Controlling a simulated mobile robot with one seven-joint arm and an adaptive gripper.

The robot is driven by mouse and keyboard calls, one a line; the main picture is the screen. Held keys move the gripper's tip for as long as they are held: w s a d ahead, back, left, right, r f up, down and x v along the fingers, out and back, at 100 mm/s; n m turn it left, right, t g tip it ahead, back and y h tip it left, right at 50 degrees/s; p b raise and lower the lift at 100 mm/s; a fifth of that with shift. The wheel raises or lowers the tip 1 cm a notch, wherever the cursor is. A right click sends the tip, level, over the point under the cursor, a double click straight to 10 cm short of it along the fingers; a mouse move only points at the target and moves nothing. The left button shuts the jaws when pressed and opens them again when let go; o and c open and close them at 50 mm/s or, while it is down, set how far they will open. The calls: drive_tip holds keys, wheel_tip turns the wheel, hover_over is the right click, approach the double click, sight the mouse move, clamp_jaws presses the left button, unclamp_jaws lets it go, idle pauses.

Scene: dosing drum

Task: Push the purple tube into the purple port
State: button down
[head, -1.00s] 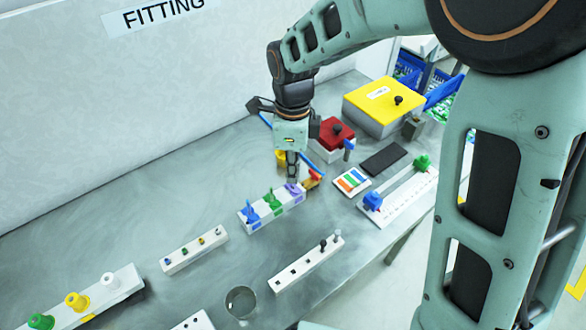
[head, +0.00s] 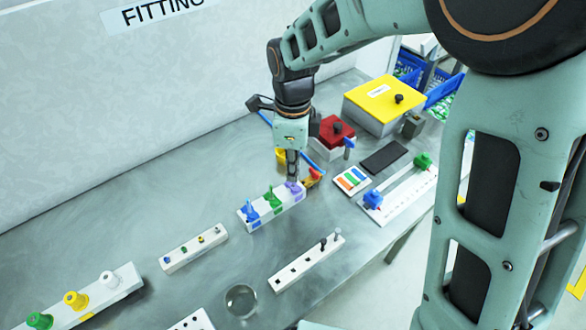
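A white block (head: 273,218) on the metal bench carries blue, green and purple fittings in a row. The purple tube (head: 294,187) is at its right end, at the purple port, whose coloured patch (head: 299,197) shows on the block's front face. My gripper (head: 292,177) points down directly above the purple tube, with its fingertips at or just over its top. The fingers look close together, but whether they are shut or touch the tube is too small to tell. How deep the tube sits is also not clear.
Behind stand a red-lidded box (head: 337,131) and a yellow-lidded box (head: 383,104). A slide rail (head: 400,190) is at right. A small peg block (head: 195,248) and a glass (head: 241,300) are nearer.

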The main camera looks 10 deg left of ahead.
drive_tip(key=shift+f+b, duration=1.15)
drive_tip(key=shift+f, duration=0.2)
idle(0.6)
drive_tip(key=c, duration=2.1)
unclamp_jaws()
drive_tip(key=shift+r, duration=0.1)
wheel_tip(320, 180, up, 12)
drive_tip(key=shift+f, duration=0.1)
